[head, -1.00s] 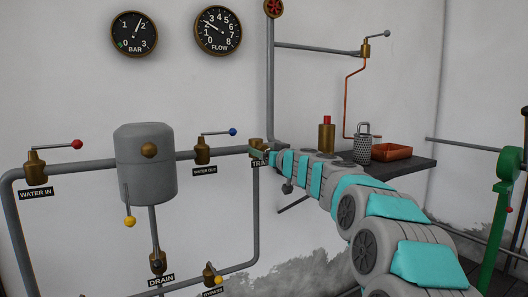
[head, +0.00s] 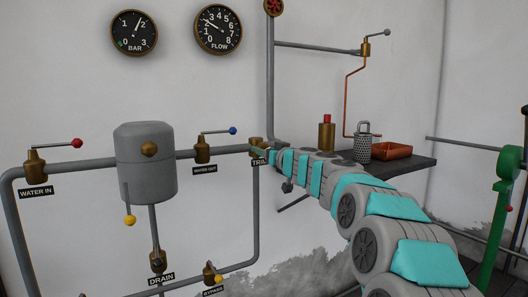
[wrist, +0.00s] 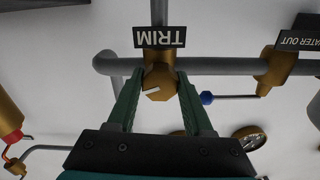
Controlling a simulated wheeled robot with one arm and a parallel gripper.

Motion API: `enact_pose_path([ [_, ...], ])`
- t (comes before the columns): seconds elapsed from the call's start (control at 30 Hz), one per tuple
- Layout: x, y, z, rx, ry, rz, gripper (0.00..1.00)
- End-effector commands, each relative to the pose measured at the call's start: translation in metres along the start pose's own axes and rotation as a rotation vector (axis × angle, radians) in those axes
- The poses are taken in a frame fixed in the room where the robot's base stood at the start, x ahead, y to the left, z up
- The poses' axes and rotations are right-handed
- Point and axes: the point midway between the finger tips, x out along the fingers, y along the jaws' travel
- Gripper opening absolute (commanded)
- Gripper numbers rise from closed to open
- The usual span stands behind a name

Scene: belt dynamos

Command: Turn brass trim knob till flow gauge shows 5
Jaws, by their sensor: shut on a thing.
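The brass trim knob (wrist: 158,82) with a white mark on its face sits on the grey pipe beside the TRIM label (wrist: 160,37), which appears upside down in the wrist view. My gripper (wrist: 159,80) has its two green fingers on either side of the knob, shut on it. In the head view the knob (head: 256,143) is partly hidden by my gripper (head: 262,152). The round black flow gauge (head: 217,29) hangs high on the wall, its needle pointing up and left, near the 2.
The BAR gauge (head: 134,33) is left of the flow gauge. The water out valve (head: 202,150) with a blue-tipped lever stands left of the knob.

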Motion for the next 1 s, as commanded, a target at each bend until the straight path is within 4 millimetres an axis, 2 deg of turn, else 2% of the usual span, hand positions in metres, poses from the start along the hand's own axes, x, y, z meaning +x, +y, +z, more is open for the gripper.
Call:
enact_pose_path([
  [0.37, 0.0002, -0.0005, 0.0013, 0.148, 0.001, 0.000, 0.00],
  [1.0, 0.0004, -0.0013, 0.0005, 0.740, -0.002, 0.000, 0.00],
])
